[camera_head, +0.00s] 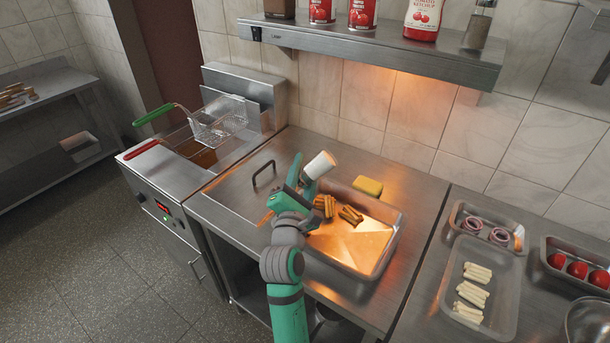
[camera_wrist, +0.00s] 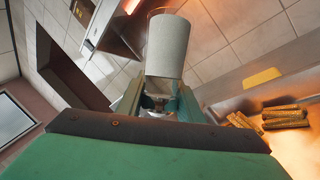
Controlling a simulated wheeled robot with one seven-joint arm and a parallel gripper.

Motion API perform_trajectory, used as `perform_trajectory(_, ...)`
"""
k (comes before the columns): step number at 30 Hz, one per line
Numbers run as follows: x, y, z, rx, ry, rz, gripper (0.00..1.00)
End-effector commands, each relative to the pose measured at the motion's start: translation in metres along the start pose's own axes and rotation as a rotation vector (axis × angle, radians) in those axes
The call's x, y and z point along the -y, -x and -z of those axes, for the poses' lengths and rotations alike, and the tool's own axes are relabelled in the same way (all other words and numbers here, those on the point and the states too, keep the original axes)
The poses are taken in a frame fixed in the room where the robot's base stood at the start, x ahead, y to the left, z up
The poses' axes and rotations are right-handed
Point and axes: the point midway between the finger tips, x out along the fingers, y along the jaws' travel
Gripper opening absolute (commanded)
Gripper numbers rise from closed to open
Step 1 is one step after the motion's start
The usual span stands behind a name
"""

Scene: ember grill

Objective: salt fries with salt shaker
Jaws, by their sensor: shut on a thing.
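My gripper (camera_head: 300,183) is above the left side of the metal fries pan (camera_head: 398,238). It is shut on a white-bodied salt shaker (camera_head: 321,164), which is held tilted, its light end pointing up and right in the head view. Brown fries (camera_head: 350,214) lie in the pan's back left part, just right of my gripper, and also show in the wrist view (camera_wrist: 284,117). No salt grains can be made out.
A yellow sponge-like block (camera_head: 367,186) lies behind the pan. The fryer (camera_head: 188,145) with its basket (camera_head: 218,122) stands at left. A shelf (camera_head: 380,45) with bottles and cans hangs above. Trays of raw potato sticks (camera_head: 471,292), onion rings (camera_head: 486,228) and tomatoes (camera_head: 577,268) are at right.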

Motion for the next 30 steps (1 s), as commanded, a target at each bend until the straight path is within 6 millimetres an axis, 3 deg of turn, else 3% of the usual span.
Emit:
perform_trajectory(7, 0.021, 0.005, 0.018, -0.002, -0.001, 0.002, 0.05)
perform_trajectory(17, -0.001, 0.000, -0.001, 0.002, 0.000, -0.001, 0.05)
perform_trajectory(26, 0.021, 0.005, 0.018, -0.002, 0.000, 0.002, 0.05)
perform_trajectory(30, 0.015, 0.003, 0.012, 0.002, -0.002, -0.001, 0.05)
